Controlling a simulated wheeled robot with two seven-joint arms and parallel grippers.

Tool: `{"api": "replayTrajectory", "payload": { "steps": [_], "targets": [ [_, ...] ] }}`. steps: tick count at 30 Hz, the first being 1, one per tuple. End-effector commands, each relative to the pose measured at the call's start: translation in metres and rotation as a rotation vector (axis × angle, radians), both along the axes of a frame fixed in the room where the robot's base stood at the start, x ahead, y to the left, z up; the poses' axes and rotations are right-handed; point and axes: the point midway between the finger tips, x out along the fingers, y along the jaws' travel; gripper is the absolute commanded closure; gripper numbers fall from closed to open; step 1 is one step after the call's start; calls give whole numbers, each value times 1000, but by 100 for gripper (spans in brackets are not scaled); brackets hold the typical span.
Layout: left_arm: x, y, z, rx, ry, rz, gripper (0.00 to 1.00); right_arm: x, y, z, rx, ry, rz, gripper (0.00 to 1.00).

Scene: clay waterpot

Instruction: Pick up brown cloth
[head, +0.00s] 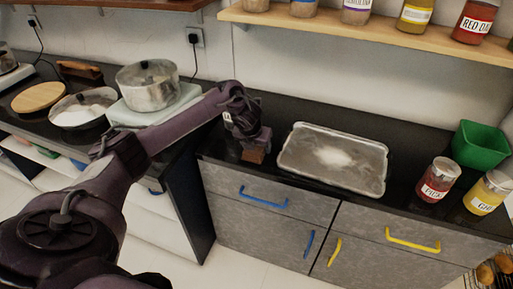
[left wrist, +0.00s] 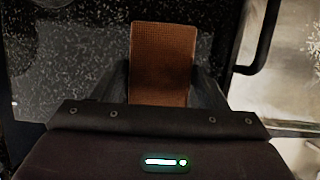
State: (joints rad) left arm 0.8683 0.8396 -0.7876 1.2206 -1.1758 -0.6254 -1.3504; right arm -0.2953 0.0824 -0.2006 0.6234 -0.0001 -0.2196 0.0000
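The brown cloth (left wrist: 163,62) shows in the left wrist view as a brown, textured oblong between the two fingers of my left gripper (left wrist: 164,88). The fingers lie close along both its sides, and I cannot tell if they press on it. In the head view, the brown cloth (head: 254,156) shows just under my left gripper (head: 252,146), near the counter's front edge, left of the tray. The gripper hides part of it. My right gripper is not in view.
A metal tray (head: 289,172) with white matter lies right of the gripper. Jars (head: 437,180), a green bin (head: 481,146) and a shelf (head: 380,30) are further right and above. A pot (head: 148,88) and pan (head: 80,112) stand at left.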

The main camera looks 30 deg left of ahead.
Motion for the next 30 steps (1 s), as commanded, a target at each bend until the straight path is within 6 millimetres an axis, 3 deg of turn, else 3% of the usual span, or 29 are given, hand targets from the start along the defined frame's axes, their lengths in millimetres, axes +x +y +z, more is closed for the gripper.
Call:
{"api": "replayTrajectory", "payload": {
  "steps": [1,6,14,20,26,29,30],
  "targets": [
    [0,0,0,0,0,0,40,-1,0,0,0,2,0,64],
    [0,0,0,0,-1,0,61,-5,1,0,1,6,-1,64],
    [0,0,2,0,-1,1,61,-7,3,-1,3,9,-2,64],
    [1,0,18,1,-3,0,61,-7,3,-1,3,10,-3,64],
    [2,0,60,0,-8,-1,61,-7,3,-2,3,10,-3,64],
    [2,0,90,0,-9,-1,61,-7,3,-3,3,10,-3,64],
    [2,1,109,2,-9,-1,61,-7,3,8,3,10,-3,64]
  ]
}}
